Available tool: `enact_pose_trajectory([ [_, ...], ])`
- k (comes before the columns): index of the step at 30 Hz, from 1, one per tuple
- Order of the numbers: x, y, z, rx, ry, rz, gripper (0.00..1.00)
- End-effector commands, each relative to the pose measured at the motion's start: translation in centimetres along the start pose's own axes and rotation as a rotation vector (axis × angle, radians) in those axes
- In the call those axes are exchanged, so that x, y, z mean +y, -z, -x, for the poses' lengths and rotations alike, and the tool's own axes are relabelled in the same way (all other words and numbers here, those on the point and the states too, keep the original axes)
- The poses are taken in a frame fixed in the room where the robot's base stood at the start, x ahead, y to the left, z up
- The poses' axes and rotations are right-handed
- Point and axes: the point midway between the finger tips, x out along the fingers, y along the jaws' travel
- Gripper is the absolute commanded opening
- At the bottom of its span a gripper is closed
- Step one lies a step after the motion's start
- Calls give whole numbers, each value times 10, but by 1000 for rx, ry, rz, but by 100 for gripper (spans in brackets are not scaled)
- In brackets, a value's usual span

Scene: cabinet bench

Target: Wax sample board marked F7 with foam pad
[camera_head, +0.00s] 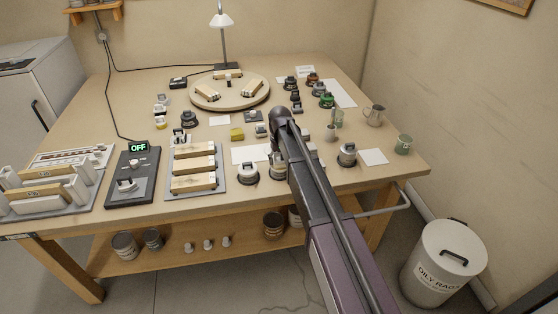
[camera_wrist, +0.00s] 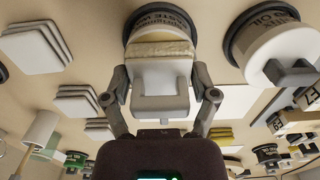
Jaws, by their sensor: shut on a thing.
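My gripper (camera_wrist: 160,92) is shut on the white holder of a foam pad (camera_wrist: 160,50). The pad's cream foam face is at the mouth of a round tin of paste wax (camera_wrist: 148,20); I cannot tell whether it touches the wax. In the head view my arm partly covers this spot, and the tin (camera_head: 277,172) shows beside it. Pale sample boards lie on a grey rack (camera_head: 222,182), on a round turntable (camera_head: 230,102) and in a holder at far left (camera_head: 8,208). Two board ends marked with F (camera_wrist: 306,97) show at the wrist view's right edge. I cannot read F7 on any.
An oil tin (camera_wrist: 268,40) with a pad holder stands beside the wax tin. A box reading OFF (camera_head: 130,175), several small jars, cups and white cards (camera_head: 374,157) crowd the bench. An oily-rags bin (camera_head: 432,275) stands on the floor at right.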

Motion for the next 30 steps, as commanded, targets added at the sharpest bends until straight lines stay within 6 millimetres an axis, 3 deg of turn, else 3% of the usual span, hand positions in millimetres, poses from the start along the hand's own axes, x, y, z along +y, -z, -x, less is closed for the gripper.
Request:
enact_pose_trajectory([
  [17, 0, -1, 0, -2, 0, 0, 38],
  [30, 0, 0, 23, -1, 0, 1, 38],
])
